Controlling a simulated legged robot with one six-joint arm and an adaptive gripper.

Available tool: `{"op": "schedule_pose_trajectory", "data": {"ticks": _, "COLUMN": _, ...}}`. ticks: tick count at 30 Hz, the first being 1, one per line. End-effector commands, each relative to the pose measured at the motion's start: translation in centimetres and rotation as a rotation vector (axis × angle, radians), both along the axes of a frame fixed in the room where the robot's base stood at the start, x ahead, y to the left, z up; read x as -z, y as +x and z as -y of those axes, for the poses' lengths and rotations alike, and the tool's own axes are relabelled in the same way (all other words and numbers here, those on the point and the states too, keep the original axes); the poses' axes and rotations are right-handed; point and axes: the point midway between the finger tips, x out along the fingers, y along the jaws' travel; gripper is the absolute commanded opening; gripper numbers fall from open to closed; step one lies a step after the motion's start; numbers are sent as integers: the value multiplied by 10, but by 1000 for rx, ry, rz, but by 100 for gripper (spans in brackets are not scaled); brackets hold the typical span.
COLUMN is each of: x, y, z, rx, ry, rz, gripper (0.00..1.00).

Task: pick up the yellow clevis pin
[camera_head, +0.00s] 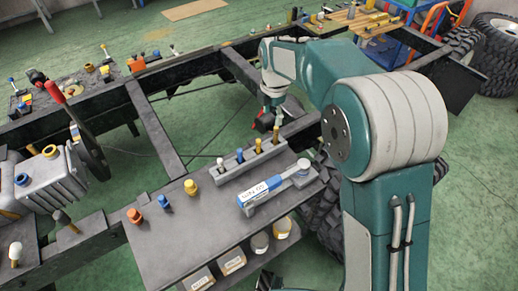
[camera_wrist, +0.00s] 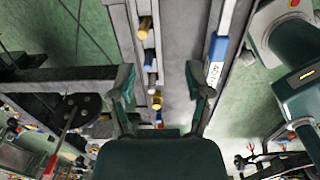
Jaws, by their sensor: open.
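A yellow pin (camera_head: 190,187) stands upright on the dark bench plate in the head view, right of two blue-and-orange pins (camera_head: 163,201). A grey rack (camera_head: 235,173) behind it holds several pins, including yellow-brown ones (camera_head: 258,146). In the wrist view my gripper (camera_wrist: 160,84) is open, its two fingers apart with nothing gripped. A yellow pin (camera_wrist: 157,101) shows between the fingers in the picture, and a yellow-brown one (camera_wrist: 145,27) lies farther up. I cannot tell for sure which yellow pin in the wrist view matches which in the head view.
A blue-and-white labelled tool (camera_head: 265,191) lies right of the rack; it also shows in the wrist view (camera_wrist: 218,50). Small bins (camera_head: 232,262) sit under the bench plate (camera_head: 150,250). Dark chassis rails (camera_head: 155,125) and a red-handled lever (camera_head: 55,92) stand nearby. The plate's front left is bare.

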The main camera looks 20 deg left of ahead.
Motion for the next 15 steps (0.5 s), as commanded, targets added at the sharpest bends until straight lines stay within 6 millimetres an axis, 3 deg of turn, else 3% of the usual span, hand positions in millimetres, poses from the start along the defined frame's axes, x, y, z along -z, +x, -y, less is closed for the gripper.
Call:
{"op": "schedule_pose_trajectory", "data": {"ticks": 3, "x": 30, "y": 4, "z": -28, "rx": -168, "ry": -20, "rz": -26, "gripper": 65}}
{"op": "schedule_pose_trajectory", "data": {"ticks": 6, "x": 41, "y": 5, "z": -39, "rx": -247, "ry": -28, "rz": -36, "gripper": 65}}
{"op": "schedule_pose_trajectory", "data": {"ticks": 15, "x": 81, "y": 5, "z": -40, "rx": -277, "ry": -30, "rz": -42, "gripper": 65}}
